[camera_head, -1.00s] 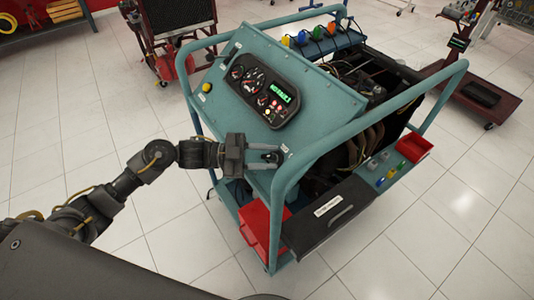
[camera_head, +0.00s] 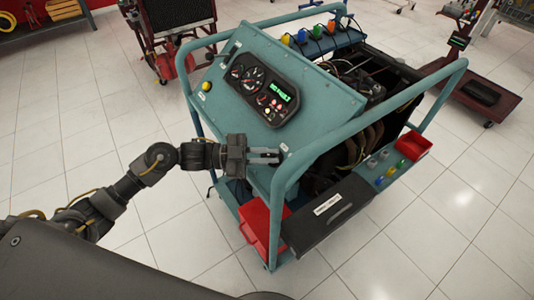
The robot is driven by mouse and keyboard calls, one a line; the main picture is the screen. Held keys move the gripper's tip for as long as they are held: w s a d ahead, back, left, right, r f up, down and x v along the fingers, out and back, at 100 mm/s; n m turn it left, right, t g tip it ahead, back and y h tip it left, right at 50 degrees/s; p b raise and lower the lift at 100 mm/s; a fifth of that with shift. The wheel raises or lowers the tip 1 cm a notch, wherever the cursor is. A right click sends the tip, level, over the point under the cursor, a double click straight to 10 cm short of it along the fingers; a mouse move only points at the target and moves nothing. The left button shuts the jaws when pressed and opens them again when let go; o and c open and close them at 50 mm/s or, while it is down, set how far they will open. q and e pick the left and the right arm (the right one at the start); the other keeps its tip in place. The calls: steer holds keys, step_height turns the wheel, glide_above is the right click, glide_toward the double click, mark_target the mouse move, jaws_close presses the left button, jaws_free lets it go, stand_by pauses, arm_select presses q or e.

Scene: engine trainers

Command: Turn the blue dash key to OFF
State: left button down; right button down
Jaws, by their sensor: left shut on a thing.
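The blue dash key is hidden, or too small to make out, between the fingers of my left gripper (camera_head: 266,156). The gripper is at the lower right corner of the teal sloped dash panel (camera_head: 235,97), by the frame tube, with its jaws shut on the key. A small pale round mark (camera_head: 284,147) shows just beyond the fingertips. The black gauge cluster (camera_head: 261,89) above has a lit green display, whose text is too small to read. I cannot read the key's position. My right gripper is not in view.
The teal tube frame (camera_head: 292,170) curves close to the right of my left gripper. A red bin (camera_head: 262,226) hangs below it, and a black drawer (camera_head: 328,212) with a white label is beside the bin. A red tray (camera_head: 414,146) is at right.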

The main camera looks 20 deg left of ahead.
arm_select(q)
steer(key=n+t+p, duration=0.1)
steer(key=n, duration=0.1)
steer(key=n+t+p, duration=0.1)
steer(key=t+p, duration=0.1)
steer(key=shift+s+r+n+t, duration=0.1)
steer(key=shift+r+n+t, duration=0.1)
steer(key=shift+n+t, duration=0.15)
steer(key=n+t+y+p, duration=0.1)
steer(key=n+t, duration=0.1)
steer(key=n, duration=0.1)
steer(key=n+t+y+p, duration=0.2)
steer(key=n+t, duration=0.1)
steer(key=shift+f+n+t+y+p, duration=0.15)
steer(key=shift+n+t+y+p, duration=0.8)
steer(key=shift+n, duration=0.3)
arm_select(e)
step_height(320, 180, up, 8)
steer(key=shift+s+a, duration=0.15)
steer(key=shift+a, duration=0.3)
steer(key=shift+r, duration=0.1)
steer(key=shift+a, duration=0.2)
arm_select(q)
steer(key=c, duration=1.5)
jaws_free()
